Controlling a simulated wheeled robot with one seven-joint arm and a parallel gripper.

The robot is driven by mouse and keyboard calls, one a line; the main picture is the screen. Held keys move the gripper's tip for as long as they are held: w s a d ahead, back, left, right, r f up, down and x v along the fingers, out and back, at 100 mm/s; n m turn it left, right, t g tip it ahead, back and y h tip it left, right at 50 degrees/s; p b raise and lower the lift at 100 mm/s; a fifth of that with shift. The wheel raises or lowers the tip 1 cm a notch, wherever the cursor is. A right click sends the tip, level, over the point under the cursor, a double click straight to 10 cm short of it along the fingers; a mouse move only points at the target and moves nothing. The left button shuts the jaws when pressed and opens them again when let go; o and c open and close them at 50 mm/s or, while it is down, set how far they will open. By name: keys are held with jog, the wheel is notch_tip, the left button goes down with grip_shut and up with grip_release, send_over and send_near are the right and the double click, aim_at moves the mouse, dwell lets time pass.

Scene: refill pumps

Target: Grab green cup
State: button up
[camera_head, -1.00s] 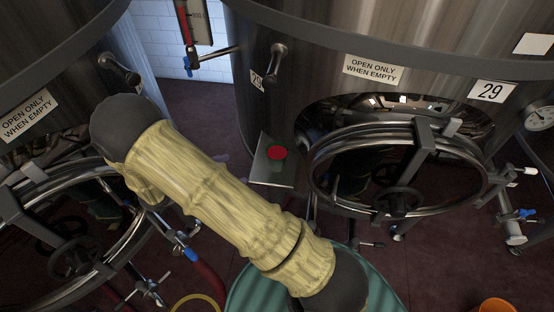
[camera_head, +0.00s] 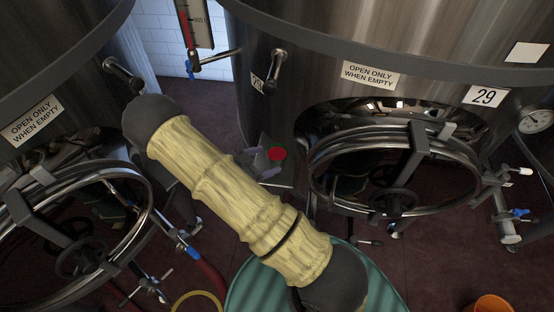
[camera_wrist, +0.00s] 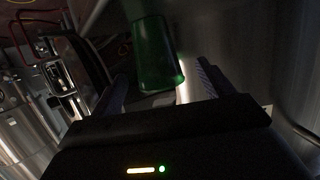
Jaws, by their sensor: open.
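The green cup (camera_wrist: 155,50) stands between and just beyond the fingertips in the wrist view. In the head view, a round red top (camera_head: 277,153) shows where the cup stands, on a small metal shelf (camera_head: 284,178) against the tank. My gripper (camera_wrist: 162,74) is open, with one finger on each side of the cup's near end. In the head view, my gripper (camera_head: 260,163) is just left of the cup, partly hidden by my arm. I cannot tell whether either finger touches the cup.
A steel tank (camera_head: 420,40) rises right behind the shelf. Its round hatch with a handwheel (camera_head: 395,202) sits close on the right. Another tank hatch (camera_head: 75,225) is at left. An orange bucket (camera_head: 490,304) stands on the floor at lower right.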

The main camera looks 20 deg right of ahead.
aim_at(270, 161)
jog(key=shift+d, duration=0.1)
jog(key=x, duration=0.1)
jog(key=p+x, duration=0.1)
jog(key=x, duration=0.1)
jog(key=p+x, duration=0.1)
jog(key=x, duration=0.1)
jog(key=shift+s+f, duration=0.2)
jog(key=shift+f, duration=0.1)
jog(key=shift+c, duration=0.4)
jog(key=c, duration=1.1)
notch_tip(270, 161, up, 10)
jog(key=shift+b, duration=0.8)
